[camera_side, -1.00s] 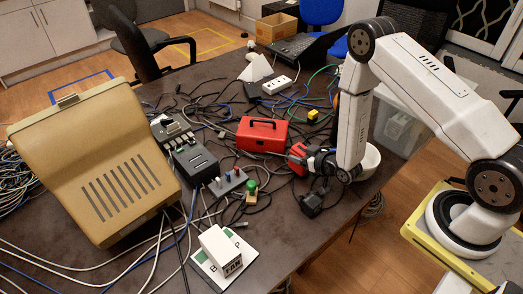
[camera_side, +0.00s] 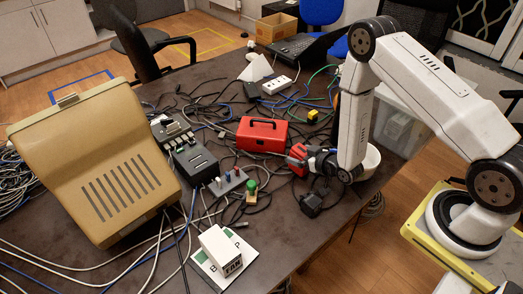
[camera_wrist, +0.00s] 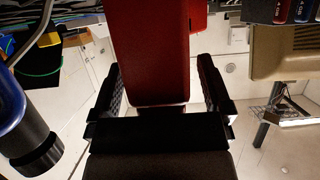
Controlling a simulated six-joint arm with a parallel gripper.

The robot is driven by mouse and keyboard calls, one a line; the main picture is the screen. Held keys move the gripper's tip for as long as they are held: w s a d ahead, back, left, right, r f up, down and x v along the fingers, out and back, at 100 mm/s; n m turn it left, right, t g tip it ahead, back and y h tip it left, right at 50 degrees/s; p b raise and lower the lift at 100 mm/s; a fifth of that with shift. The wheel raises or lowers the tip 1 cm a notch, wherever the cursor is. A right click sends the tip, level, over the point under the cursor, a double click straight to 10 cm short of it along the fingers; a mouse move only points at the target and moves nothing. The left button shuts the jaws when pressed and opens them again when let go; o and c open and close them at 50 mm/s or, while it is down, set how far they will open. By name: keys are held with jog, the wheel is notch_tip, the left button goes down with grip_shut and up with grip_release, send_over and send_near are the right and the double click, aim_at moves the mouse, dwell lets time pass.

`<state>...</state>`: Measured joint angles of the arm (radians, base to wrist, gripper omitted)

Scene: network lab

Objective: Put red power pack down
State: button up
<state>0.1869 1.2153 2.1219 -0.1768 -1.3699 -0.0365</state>
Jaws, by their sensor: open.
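My gripper (camera_side: 308,160) is low over the right part of the dark table, pointing left. A small red block, which looks like the red power pack (camera_side: 297,160), is at its fingertips. In the wrist view the red power pack (camera_wrist: 148,50) lies between the two dark fingers of my gripper (camera_wrist: 160,92). The jaws are open, with a narrow gap on the right side of the block. Its underside is hidden, so I cannot tell whether it rests fully on the table.
A red case with a black handle (camera_side: 262,134) stands just left of my gripper. A black adapter (camera_side: 311,205) lies in front.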

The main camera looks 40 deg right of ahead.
jog(key=v, duration=1.1)
jog(key=shift+s+r, duration=0.2)
jog(key=shift+s, duration=0.1)
jog(key=shift+w, duration=0.15)
notch_tip(320, 180, up, 9)
jog(key=w+a+g, duration=0.2)
jog(key=g, duration=0.5)
jog(key=s+a+r+g, duration=0.3)
jog(key=s+r+g, duration=0.1)
jog(key=s+r, duration=0.2)
jog(key=shift+r, duration=0.3)
dwell(1.3)
